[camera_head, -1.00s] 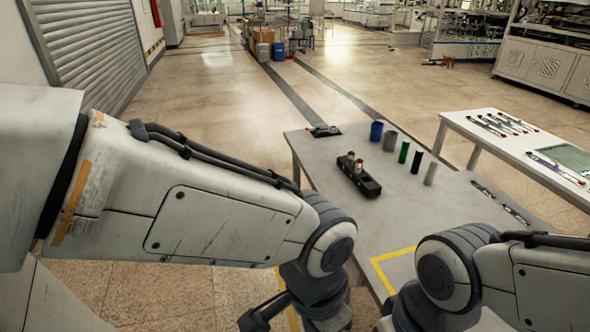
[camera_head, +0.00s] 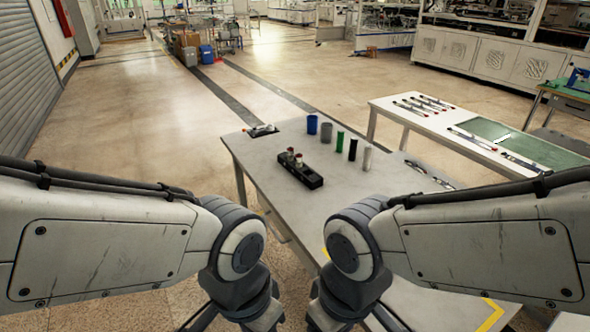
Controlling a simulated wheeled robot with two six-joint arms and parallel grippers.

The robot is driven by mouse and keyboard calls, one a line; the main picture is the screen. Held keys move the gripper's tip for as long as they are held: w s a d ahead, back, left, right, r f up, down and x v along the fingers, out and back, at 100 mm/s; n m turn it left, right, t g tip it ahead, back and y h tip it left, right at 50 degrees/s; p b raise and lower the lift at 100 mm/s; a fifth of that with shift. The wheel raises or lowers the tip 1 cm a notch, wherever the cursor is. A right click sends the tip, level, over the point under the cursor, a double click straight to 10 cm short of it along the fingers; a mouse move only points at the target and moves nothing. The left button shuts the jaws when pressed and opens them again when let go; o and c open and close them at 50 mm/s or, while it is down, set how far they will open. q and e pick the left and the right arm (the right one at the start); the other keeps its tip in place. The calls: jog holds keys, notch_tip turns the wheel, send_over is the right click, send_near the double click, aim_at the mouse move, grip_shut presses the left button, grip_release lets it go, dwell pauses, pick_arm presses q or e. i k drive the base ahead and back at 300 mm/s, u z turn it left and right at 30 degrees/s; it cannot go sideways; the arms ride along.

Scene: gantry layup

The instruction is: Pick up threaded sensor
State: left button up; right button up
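A black block-shaped holder (camera_head: 301,172) sits on the grey table (camera_head: 245,152) in front of me. Two small upright pieces with pale and reddish parts (camera_head: 294,157) stand in its left half; they are too small to tell whether either is the threaded sensor. My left gripper (camera_head: 205,318) and my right gripper (camera_head: 383,318) show only in part at the bottom edge, nearer to me than the holder. Their fingertips are cut off, so their opening is hidden. Both are well apart from the holder.
Behind the holder stand a blue cup (camera_head: 312,124), a grey cup (camera_head: 326,132), and green (camera_head: 340,142), black (camera_head: 353,149) and pale (camera_head: 367,158) cylinders. A small item on a dark pad (camera_head: 262,130) lies at the far left corner. A white table (camera_head: 395,112) stands right.

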aim_at(299, 157)
jog(key=u, duration=0.55)
jog(key=k, duration=1.3)
jog(key=u, duration=0.9)
jog(key=i, duration=3.3)
jog(key=z, duration=0.5)
jog(key=i, duration=1.15)
jog(key=z, duration=1.85)
jog(key=i, duration=1.05)
jog(key=z, duration=0.95)
